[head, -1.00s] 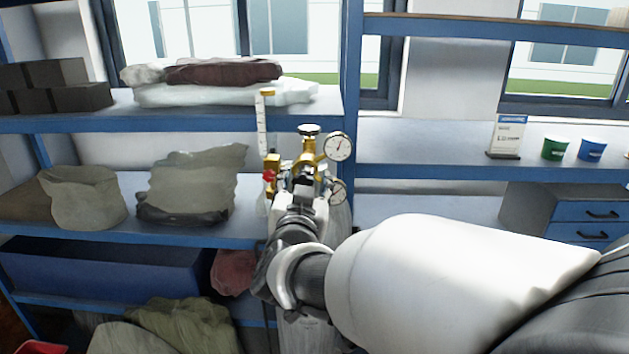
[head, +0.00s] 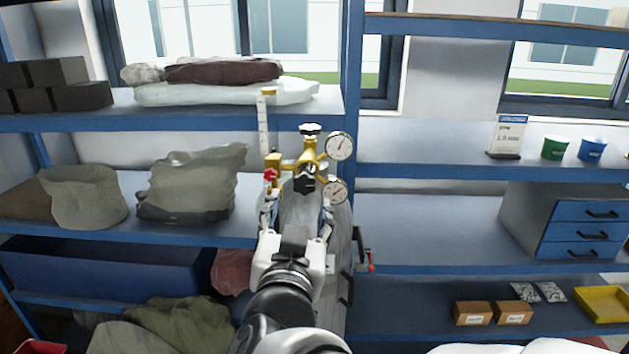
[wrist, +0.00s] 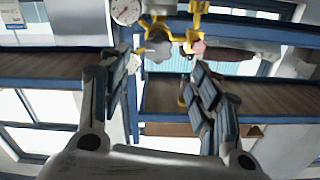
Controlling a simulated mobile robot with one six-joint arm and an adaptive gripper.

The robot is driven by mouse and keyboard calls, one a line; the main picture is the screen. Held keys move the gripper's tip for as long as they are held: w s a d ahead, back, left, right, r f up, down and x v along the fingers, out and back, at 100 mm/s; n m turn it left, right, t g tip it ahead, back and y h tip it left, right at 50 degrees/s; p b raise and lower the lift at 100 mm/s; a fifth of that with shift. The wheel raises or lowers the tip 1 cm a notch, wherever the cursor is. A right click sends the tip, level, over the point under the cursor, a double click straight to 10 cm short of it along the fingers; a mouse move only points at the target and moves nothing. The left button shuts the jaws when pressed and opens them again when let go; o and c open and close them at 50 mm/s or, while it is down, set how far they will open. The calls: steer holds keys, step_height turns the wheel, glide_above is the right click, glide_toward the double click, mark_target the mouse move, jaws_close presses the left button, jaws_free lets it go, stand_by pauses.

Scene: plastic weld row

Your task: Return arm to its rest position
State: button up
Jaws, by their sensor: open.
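My gripper (head: 297,212) is in the lower middle of the head view, in front of the grey gas cylinder (head: 342,235) and below its brass regulator (head: 306,165). In the wrist view my gripper (wrist: 160,85) shows its two dark-padded fingers spread apart with nothing between them. The regulator (wrist: 172,32) shows at the top of the wrist view, beyond the fingertips. Two round gauges (head: 340,146) and a red knob (head: 270,175) are on the regulator. My arm hides part of the cylinder.
Blue shelving (head: 180,236) stands close behind, with grey sacks (head: 190,182) at left. A drawer unit (head: 580,222), cardboard boxes (head: 472,312), a yellow tray (head: 603,303) and two cups (head: 555,148) are at right. A red-handled item (head: 370,262) hangs beside the cylinder.

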steer(key=shift+s, duration=0.5)
steer(key=s+d+f+n+g+b, duration=0.1)
steer(key=s+d+f+g+b, duration=0.1)
steer(key=s+d+f+g, duration=0.4)
steer(key=s+d+f+n+g+b, duration=0.1)
steer(key=s+d+f+g+b, duration=0.1)
steer(key=s+d+f+g, duration=0.5)
steer(key=s+d+f, duration=0.4)
steer(key=s+f, duration=0.2)
steer(key=s, duration=0.3)
steer(key=shift+s+d+f+y+b, duration=0.2)
steer(key=shift+d+f+y+b, duration=0.1)
steer(key=shift+f+b, duration=0.1)
steer(key=shift+a, duration=0.1)
stand_by(1.3)
